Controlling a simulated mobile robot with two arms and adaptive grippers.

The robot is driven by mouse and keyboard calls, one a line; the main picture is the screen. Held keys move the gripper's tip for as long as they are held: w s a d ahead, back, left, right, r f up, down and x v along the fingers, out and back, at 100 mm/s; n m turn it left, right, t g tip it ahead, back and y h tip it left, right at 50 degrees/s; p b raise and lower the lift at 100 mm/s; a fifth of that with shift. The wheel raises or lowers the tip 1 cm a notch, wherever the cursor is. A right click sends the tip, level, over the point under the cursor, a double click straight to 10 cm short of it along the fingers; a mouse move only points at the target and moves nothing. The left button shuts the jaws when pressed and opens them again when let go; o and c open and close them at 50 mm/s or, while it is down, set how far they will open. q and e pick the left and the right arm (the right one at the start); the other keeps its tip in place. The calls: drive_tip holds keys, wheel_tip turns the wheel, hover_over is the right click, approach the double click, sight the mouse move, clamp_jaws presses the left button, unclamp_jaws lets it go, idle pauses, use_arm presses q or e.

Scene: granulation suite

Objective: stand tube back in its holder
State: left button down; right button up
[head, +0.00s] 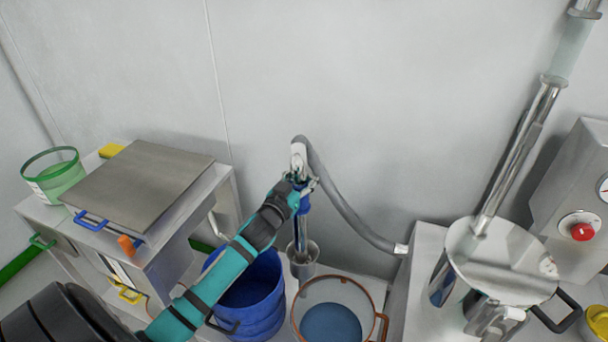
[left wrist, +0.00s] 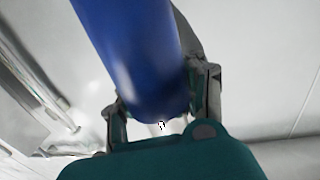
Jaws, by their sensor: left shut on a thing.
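The tube (head: 301,224) is a steel lance with a blue grip, with a grey hose (head: 336,198) joined to its top. My left gripper (head: 299,184) is shut on the blue grip and holds the tube roughly upright. In the left wrist view the blue grip (left wrist: 128,50) fills the space between the fingers (left wrist: 162,100). The holder (head: 304,269) is a grey cup below the gripper, by the wall. The tube's lower end overlaps the holder's mouth; I cannot tell how deep it sits. My right gripper is not in view.
A blue bucket (head: 252,292) stands left of the holder, and a clear rimmed tub (head: 364,287) with blue contents stands at its front right. The hose runs to a steel machine (head: 500,262) at right. A cart (head: 137,185) stands at left.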

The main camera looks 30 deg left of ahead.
use_arm(q)
drive_tip(key=c, duration=0.7)
unclamp_jaws()
drive_tip(key=shift+o, duration=0.2)
drive_tip(key=shift+s, duration=0.1)
drive_tip(key=s+d, duration=0.1)
drive_tip(key=s, duration=1.1)
drive_tip(key=shift+d, duration=0.15)
